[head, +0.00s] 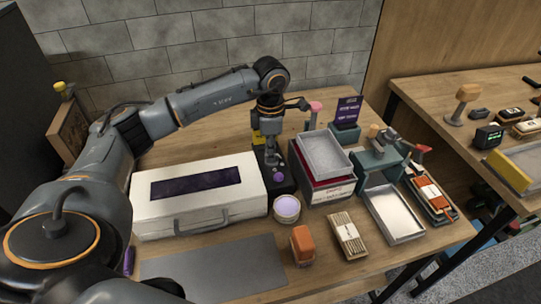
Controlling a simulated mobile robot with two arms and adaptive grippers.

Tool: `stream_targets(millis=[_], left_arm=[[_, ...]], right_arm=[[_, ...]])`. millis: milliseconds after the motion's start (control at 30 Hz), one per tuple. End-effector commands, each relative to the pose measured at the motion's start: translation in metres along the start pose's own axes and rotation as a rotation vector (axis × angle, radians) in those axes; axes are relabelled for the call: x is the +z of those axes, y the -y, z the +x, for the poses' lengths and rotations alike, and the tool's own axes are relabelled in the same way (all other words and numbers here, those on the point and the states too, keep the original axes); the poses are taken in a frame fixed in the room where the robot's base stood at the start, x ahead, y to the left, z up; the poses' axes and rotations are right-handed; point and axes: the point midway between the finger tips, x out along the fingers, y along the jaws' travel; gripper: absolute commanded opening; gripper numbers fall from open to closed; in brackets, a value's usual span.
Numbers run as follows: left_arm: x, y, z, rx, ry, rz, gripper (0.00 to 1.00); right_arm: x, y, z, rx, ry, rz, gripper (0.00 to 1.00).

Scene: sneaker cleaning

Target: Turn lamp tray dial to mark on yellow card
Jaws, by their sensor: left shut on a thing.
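My left gripper (271,155) reaches down from above onto a black box (285,186) beside the white case. It is shut on what seems to be the dial on top of that box; the fingers hide most of it, so its pointer and marks cannot be read. A round purple part (279,174) shows on the box in front of the fingers. A yellow card (257,138) stands just behind the box, partly hidden by the gripper; its mark is too small to read. My right gripper is not in view.
A white case (202,211) with a dark purple window lies to the left. Stacked trays (325,152) stand close on the right. A purple-lidded jar (287,207), an orange block (302,243) and a bundle of sticks (347,234) are in front. A grey mat (215,268) lies clear.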

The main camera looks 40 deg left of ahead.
Motion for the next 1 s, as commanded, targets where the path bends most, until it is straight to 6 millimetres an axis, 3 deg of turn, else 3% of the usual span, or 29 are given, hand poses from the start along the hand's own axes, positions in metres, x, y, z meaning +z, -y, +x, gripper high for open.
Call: stream_targets(millis=[433, 1000], left_arm=[[0.001, -0.002, -0.001, 0.005, 0.004, 0.272, 0.0], [0.001, -0.003, -0.002, 0.005, 0.004, 0.33, 0.0]], right_arm=[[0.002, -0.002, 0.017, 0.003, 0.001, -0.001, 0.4], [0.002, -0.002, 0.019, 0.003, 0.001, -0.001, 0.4]])
